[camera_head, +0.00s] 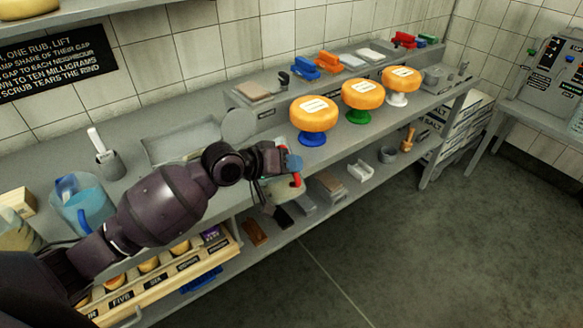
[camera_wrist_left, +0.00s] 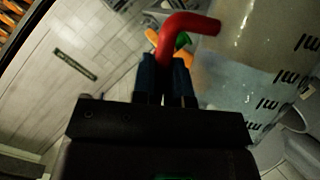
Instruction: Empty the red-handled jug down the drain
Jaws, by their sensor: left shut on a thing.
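My left gripper (camera_head: 284,163) is shut on the red handle (camera_wrist_left: 190,22) of the translucent jug. In the head view the jug (camera_head: 287,190) is mostly hidden behind and below my gripper, at the bench's front edge. In the left wrist view my fingers (camera_wrist_left: 165,72) close on the handle, and the jug's clear wall (camera_wrist_left: 250,65) with "ml" marks is at the right. Its tilt and how full it is cannot be told. A shallow rectangular basin (camera_head: 160,148) is set in the bench behind my arm; no drain hole is distinguishable. My right gripper is out of view.
A blue-handled jug (camera_head: 72,200) stands at the left, near a grey holder (camera_head: 109,163). Orange cheese wheels (camera_head: 314,113) on coloured stands line the bench to the right. A wooden tray (camera_head: 182,277) sits below my arm. The floor at right is clear.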

